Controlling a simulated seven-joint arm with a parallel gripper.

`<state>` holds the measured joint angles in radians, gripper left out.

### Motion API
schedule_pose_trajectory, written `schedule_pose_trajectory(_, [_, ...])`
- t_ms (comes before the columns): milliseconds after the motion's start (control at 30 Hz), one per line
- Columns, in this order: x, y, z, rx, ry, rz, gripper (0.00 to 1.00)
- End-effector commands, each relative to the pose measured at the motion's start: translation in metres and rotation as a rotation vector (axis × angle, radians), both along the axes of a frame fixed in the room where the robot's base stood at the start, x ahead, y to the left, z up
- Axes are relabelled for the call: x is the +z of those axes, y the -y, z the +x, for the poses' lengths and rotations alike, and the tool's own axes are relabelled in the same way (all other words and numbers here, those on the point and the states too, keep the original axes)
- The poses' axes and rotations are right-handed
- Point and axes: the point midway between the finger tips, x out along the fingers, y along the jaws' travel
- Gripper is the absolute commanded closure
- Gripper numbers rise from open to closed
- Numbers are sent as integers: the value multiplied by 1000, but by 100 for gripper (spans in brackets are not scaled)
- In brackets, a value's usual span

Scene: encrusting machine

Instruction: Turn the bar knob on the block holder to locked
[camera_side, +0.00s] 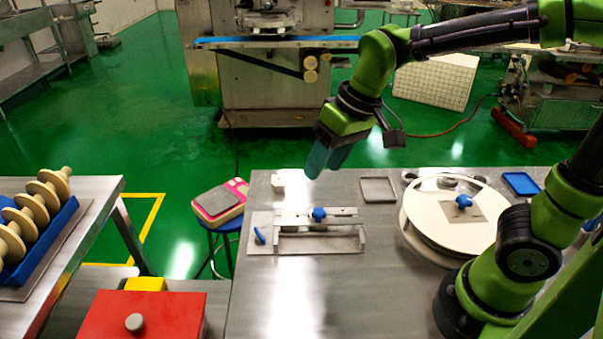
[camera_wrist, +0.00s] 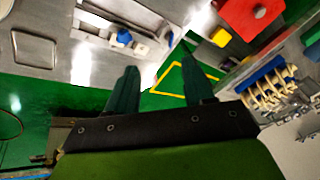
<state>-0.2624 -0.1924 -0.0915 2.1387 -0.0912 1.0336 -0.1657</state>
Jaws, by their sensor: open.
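The block holder (camera_side: 289,249) is a grey metal fixture lying on the steel table. A small blue bar-shaped knob (camera_side: 259,236) stands tilted on its left end plate. A blue lobed knob (camera_side: 319,214) sits on its upper rail. In the wrist view the holder (camera_wrist: 98,20) is at the top, with the lobed knob (camera_wrist: 124,37) and the bar knob (camera_wrist: 170,37) near the fingertips in the picture. My gripper (camera_side: 325,170) is open and empty, with teal fingers above and behind the holder, apart from it. Its fingers also show in the wrist view (camera_wrist: 158,60). Lock markings are not readable.
A round turntable (camera_side: 420,225) with a blue knob stands right of the holder. A small grey tray (camera_side: 378,190) lies behind it. A red box (camera_side: 140,315) and a pink-and-grey device (camera_side: 220,203) are to the left. The table front is clear.

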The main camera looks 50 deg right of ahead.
Motion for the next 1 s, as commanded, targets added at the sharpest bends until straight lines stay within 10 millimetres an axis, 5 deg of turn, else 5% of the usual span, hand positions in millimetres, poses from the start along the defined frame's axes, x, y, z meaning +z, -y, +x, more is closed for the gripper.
schedule_pose_trajectory(500, [10, 31, -60, -229, 148, 95, 48])
schedule_pose_trajectory(1000, [10, 34, -66, -252, 168, 101, 43])
